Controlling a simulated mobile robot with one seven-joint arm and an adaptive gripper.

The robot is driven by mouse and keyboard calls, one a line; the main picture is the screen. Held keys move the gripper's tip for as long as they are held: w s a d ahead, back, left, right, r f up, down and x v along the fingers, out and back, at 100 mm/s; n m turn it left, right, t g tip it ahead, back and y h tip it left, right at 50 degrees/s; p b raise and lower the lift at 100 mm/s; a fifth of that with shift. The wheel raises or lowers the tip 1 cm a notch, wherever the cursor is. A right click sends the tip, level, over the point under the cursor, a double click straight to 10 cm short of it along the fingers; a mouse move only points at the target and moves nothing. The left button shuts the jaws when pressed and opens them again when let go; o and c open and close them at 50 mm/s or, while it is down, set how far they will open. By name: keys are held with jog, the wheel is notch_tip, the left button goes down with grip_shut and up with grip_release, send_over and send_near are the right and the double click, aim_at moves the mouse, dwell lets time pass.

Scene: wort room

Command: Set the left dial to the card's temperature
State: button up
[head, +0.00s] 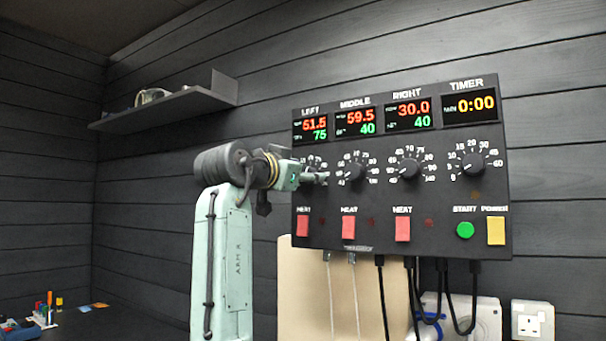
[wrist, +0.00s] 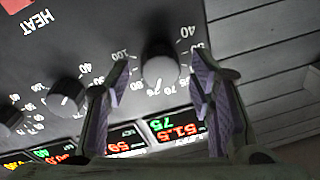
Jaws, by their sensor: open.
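The left dial (wrist: 158,68) is a dark round knob with a white scale on the control panel (head: 400,235). My gripper (wrist: 158,80) is open, with one finger on each side of this dial and a visible gap to both. In the head view my gripper (head: 318,178) covers the left dial. The left display (head: 313,125) reads 51.5 in red and 75 in green; it also shows upside down in the wrist view (wrist: 174,127). I cannot make out a card with a temperature in either view.
The middle dial (head: 353,172), right dial (head: 409,166) and timer dial (head: 473,164) sit to the right. Red heat switches (head: 303,226) lie below, with a green start button (head: 465,230) and yellow power switch (head: 496,231). Cables hang under the panel. A shelf (head: 175,106) is at left.

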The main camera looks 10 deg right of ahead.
jog(key=r+v, duration=0.1)
jog(key=v, duration=1.1)
jog(key=shift+f, duration=0.5)
